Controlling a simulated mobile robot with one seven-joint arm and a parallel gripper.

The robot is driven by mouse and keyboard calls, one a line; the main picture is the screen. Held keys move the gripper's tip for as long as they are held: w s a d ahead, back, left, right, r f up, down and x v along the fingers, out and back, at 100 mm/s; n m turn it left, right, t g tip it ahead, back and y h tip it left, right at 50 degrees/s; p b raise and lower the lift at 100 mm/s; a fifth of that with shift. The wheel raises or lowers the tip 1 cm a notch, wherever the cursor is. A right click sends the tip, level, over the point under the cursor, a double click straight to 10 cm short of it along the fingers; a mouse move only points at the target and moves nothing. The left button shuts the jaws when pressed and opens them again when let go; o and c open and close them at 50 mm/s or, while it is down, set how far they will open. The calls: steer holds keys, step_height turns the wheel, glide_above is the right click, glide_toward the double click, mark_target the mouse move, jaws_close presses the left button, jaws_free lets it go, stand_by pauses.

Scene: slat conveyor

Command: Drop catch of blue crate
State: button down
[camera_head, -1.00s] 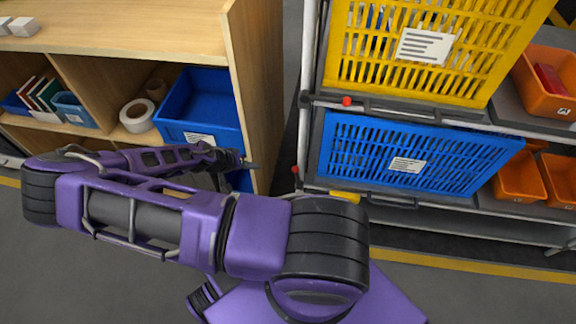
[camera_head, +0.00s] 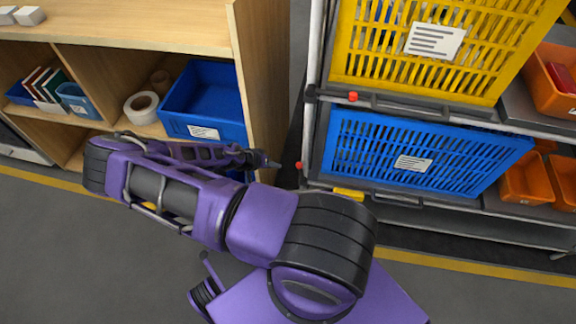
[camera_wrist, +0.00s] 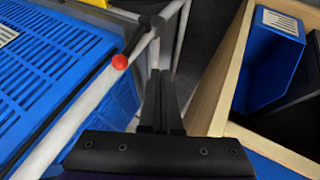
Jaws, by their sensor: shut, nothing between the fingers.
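The blue crate (camera_head: 395,150) is a slatted blue crate with a white label, on the rack's lower level; part of it shows at the left of the wrist view (camera_wrist: 45,60). A red knob (camera_head: 299,165) is at the rack's left post beside the crate. In the wrist view a red knob (camera_wrist: 120,62) ends a short dark piece at the pale post. Whether this is the catch, and how it is set, I cannot tell for sure. My gripper (camera_head: 276,164) is shut and empty, just left of the knob. In the wrist view its fingers (camera_wrist: 160,88) are right of the knob, apart from it.
A yellow crate (camera_head: 440,50) sits above, with another red knob (camera_head: 353,96) at its lower edge. A wooden shelf unit (camera_head: 262,80) with a blue bin (camera_head: 205,90) stands close on the left. A narrow gap separates shelf and rack. Orange bins (camera_head: 525,182) are at right.

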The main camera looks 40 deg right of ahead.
mark_target(301, 173)
steer(key=shift+s+d+f, duration=0.1)
steer(key=shift+s+d, duration=0.3)
steer(key=shift+d, duration=0.3)
steer(key=shift+s+d+f, duration=0.15)
steer(key=shift+s+d, duration=0.3)
steer(key=shift+d, duration=0.2)
steer(key=shift+s+d+f, duration=0.1)
steer(key=shift+s+d, duration=0.3)
steer(key=shift+d, duration=0.3)
steer(key=shift+r, duration=0.1)
